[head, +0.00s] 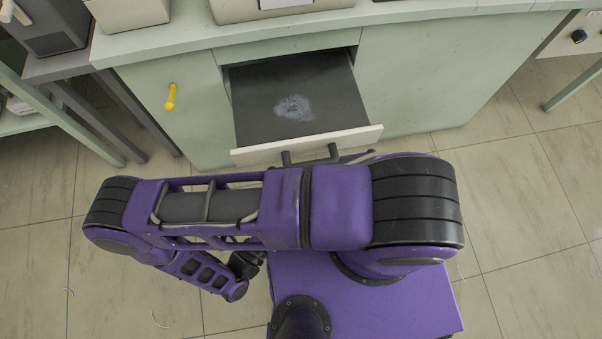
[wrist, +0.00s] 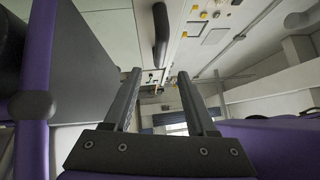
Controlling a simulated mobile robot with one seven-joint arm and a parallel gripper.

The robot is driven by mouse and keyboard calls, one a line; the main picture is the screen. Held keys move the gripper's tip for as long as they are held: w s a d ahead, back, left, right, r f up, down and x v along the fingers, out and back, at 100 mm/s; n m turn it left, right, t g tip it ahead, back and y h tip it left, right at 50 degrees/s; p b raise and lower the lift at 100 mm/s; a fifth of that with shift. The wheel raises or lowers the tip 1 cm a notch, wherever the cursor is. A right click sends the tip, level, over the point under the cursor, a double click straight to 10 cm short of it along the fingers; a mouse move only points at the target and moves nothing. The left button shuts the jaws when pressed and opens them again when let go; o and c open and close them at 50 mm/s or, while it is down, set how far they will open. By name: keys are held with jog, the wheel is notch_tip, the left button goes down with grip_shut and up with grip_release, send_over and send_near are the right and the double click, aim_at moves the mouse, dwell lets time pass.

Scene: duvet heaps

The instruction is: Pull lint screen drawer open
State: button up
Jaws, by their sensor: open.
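The lint screen drawer (head: 340,95) stands pulled out of the pale green cabinet in the head view. Its inside is a dark flat screen with a pale patch of lint (head: 293,108) on it. Two dark posts, seemingly of its handle (head: 333,151), stick out from the cream front; my arm hides what lies beyond them. My gripper (wrist: 158,74) is open in the wrist view, with nothing between its fingers. A dark bar (wrist: 160,35) shows beyond the fingertips there; I cannot tell whether it is the drawer's handle. My gripper's fingers are hidden in the head view.
A yellow handle (head: 171,97) is on the cabinet panel left of the drawer. The countertop (head: 420,13) runs above, with boxes on it. A shelf stands at the left and table legs at the right. The tiled floor (head: 520,230) at the right is clear.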

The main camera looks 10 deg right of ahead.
jog(key=v, duration=0.5)
jog(key=shift+s+a, duration=0.25)
jog(key=shift+a, duration=0.05)
